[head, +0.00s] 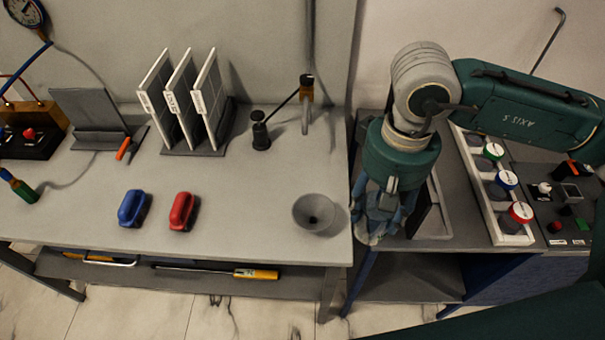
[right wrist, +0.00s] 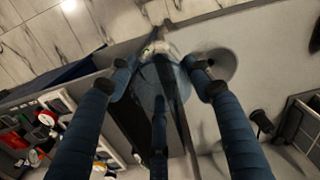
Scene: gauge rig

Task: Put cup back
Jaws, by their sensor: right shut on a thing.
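My right gripper (head: 381,208) points down over the gap between the left table and the right side bench. Its blue fingers, also in the right wrist view (right wrist: 160,82), are closed around a see-through, bluish cup (right wrist: 174,82). The cup shows faintly between the fingers in the head view (head: 370,232); its outline is hard to make out. A grey funnel-like bowl (head: 314,208) with a dark centre stands on the left table, to the left of the gripper, apart from it. My left gripper is not in view.
The left table (head: 250,240) holds a blue handle block (head: 134,208), a red one (head: 182,211), upright panels in a rack (head: 185,100) and a small black grinder-like thing (head: 260,135). The right bench has a dark tray (head: 437,212) and a white rack of coloured-topped jars (head: 490,190).

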